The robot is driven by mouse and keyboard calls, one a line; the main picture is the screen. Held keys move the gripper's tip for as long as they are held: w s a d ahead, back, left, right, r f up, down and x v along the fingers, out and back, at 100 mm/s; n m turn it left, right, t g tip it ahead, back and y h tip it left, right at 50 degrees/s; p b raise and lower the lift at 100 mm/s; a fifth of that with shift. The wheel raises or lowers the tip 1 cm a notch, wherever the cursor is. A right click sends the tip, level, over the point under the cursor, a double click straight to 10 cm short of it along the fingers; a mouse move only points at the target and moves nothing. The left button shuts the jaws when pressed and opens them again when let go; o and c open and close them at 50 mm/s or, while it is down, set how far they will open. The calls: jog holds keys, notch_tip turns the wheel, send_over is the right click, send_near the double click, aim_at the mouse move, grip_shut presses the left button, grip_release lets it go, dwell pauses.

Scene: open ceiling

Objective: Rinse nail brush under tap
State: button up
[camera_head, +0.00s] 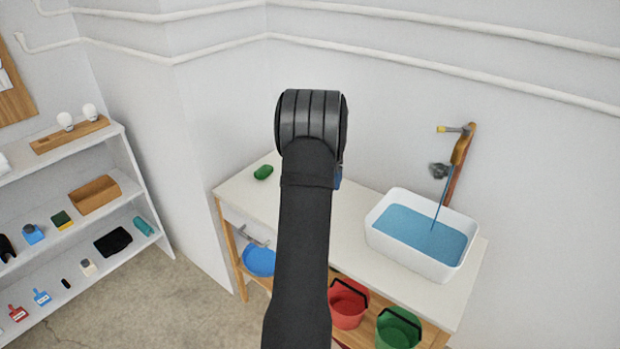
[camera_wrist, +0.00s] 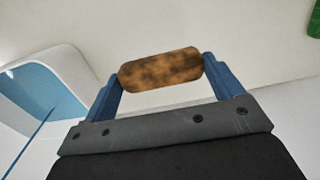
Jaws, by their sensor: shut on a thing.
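My gripper (camera_wrist: 162,72) has two blue fingers shut on the nail brush (camera_wrist: 160,68), a brown mottled wooden block held crosswise between the fingertips. In the head view my arm hides the brush and nearly all of the gripper. The brush is over the white counter, left of the basin in the head view. The tap (camera_head: 461,148) stands on the wall at the right, and a thin blue stream (camera_head: 438,208) runs from it into the white basin (camera_head: 400,254) of blue water. The basin and stream also show at the left of the wrist view (camera_wrist: 75,65).
A green soap-like piece (camera_head: 263,172) lies on the counter (camera_head: 232,192) at the left. Below are a blue bowl (camera_head: 260,262), a red bucket (camera_head: 346,308) and a green bucket (camera_head: 398,330). A shelf (camera_head: 110,190) with several items stands at the far left.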

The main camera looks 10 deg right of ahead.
jog(key=s+d+r+n+t+h, duration=0.1)
jog(key=s+d+r+n, duration=0.2)
jog(key=s+d, duration=0.55)
jog(key=s+d+r+n+t+h, duration=0.25)
jog(key=s+d, duration=0.25)
jog(key=s, duration=0.6)
jog(key=s+d+r+n+t, duration=0.1)
jog(key=s+d+r+n, duration=0.2)
jog(key=s+d, duration=0.45)
jog(key=w+d+f, duration=0.3)
jog(key=w+d, duration=0.5)
jog(key=shift+w+d+f, duration=0.15)
jog(key=shift+w, duration=0.15)
jog(key=shift+s+d, duration=0.4)
jog(key=shift+d, duration=0.05)
jog(key=shift+w+a, duration=0.1)
jog(key=shift+w+a, duration=0.3)
jog(key=shift+a, duration=0.05)
jog(key=shift+s+d, duration=0.1)
jog(key=shift+d, duration=0.05)
jog(key=shift+s+d, duration=0.3)
